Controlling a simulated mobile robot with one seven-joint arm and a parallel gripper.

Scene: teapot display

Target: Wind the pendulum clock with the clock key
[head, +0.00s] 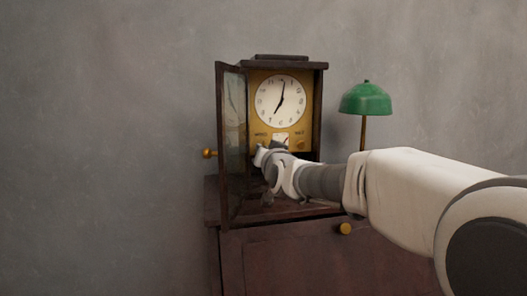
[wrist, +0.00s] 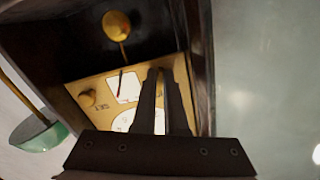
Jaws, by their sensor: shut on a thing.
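The pendulum clock (head: 318,110) stands on a cabinet with its glazed door (head: 234,120) swung open to the left. Its white dial (head: 280,101) and brass plate show. In the wrist view, the clock appears upside down, with the brass plate (wrist: 75,87) and the round pendulum bob (wrist: 116,25). My gripper (head: 262,155) reaches inside the case, below the dial at the plate's left side. In the wrist view, its fingertips (wrist: 167,72) are close to the plate. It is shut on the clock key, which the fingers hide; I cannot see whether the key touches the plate.
A brass knob (wrist: 87,98) sits on the plate, apart from my fingers. The case wall (wrist: 200,55) is close beside them. A green lamp (head: 366,99) stands right of the clock. The cabinet (head: 290,260) is below; bare wall lies to the left.

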